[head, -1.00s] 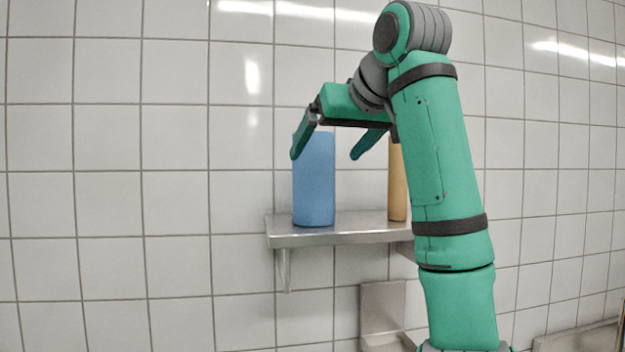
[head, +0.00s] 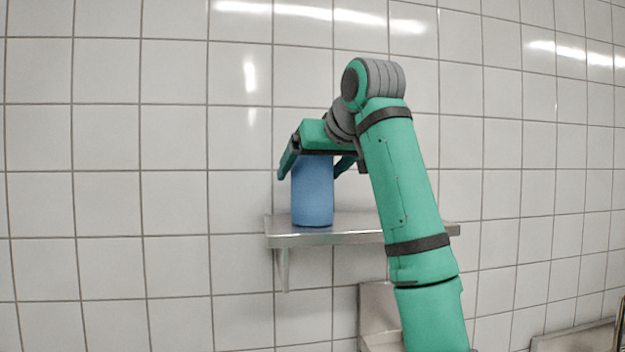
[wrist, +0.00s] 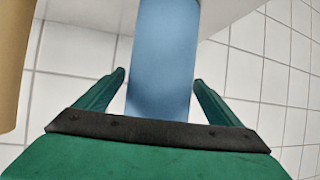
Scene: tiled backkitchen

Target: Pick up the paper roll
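The paper roll, which I take to be the blue cylinder (head: 312,195), stands upright on a steel wall shelf (head: 345,229). My gripper (head: 311,174) is open and points down over the top of the blue roll, with one finger on its left and one on its right. In the wrist view the blue roll (wrist: 163,60) lies between the two fingers of my gripper (wrist: 160,80). Gaps show on both sides, so the fingers look apart from it. My palm hides the roll's near end there.
A tan cylinder (wrist: 14,65) stands at the left edge of the wrist view; my arm hides it in the head view. A tiled wall (head: 170,180) is behind the shelf. A metal fixture (head: 374,312) sits below. The space left of the shelf is clear.

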